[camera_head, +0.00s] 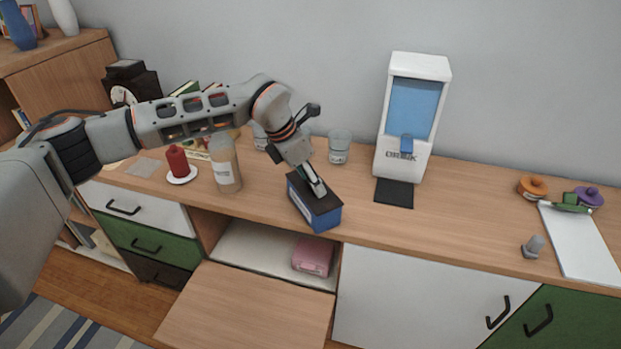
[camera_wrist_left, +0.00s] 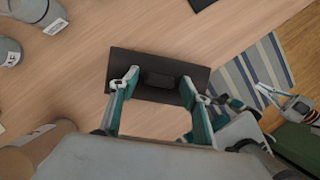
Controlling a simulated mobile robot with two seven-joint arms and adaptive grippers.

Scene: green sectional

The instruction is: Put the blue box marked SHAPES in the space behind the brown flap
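The blue box (camera_head: 322,219) with a dark lid stands on the wooden counter near its front edge; no marking on it can be read. In the left wrist view its dark lid (camera_wrist_left: 170,62) has a small raised handle. My left gripper (camera_head: 318,188) is over the lid, also in the left wrist view (camera_wrist_left: 160,77), its fingers apart on either side of the handle. The brown flap (camera_head: 245,308) hangs open, folded down. The space behind it (camera_head: 250,243) has a pale floor. My right gripper (camera_wrist_left: 250,98) shows small in the left wrist view, its finger gap unclear.
A pink box (camera_head: 313,256) sits at the right of the open space, whose left part is clear. A jar (camera_head: 226,168), a red candle (camera_head: 178,162) and glass cups (camera_head: 339,148) stand left and behind. A white dispenser (camera_head: 411,120) stands at the back right.

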